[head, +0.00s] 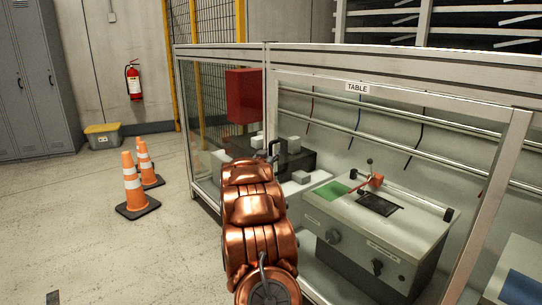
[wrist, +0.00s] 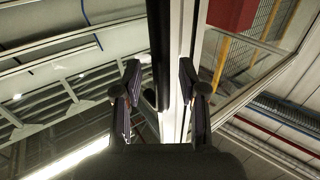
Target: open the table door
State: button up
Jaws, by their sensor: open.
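The table door (head: 390,85) is a large clear panel in a silver frame under a "TABLE" label (head: 357,87). It appears shut. In the wrist view, a dark upright bar (wrist: 158,45), which looks like the door handle, runs along the pale frame post (wrist: 177,50). My gripper (wrist: 160,80) is open, with one finger on each side of the bar and post. No contact shows. In the head view, my copper arm hides most of the gripper and the lower part of the post.
Behind the panel stands a grey machine (head: 380,235) with a green plate and knobs. A red box (head: 244,95) shows behind the left glass side. Orange cones (head: 133,185) stand on the floor at left.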

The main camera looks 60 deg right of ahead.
jog(key=shift+d, duration=0.1)
grip_shut()
dwell(0.4)
dwell(0.3)
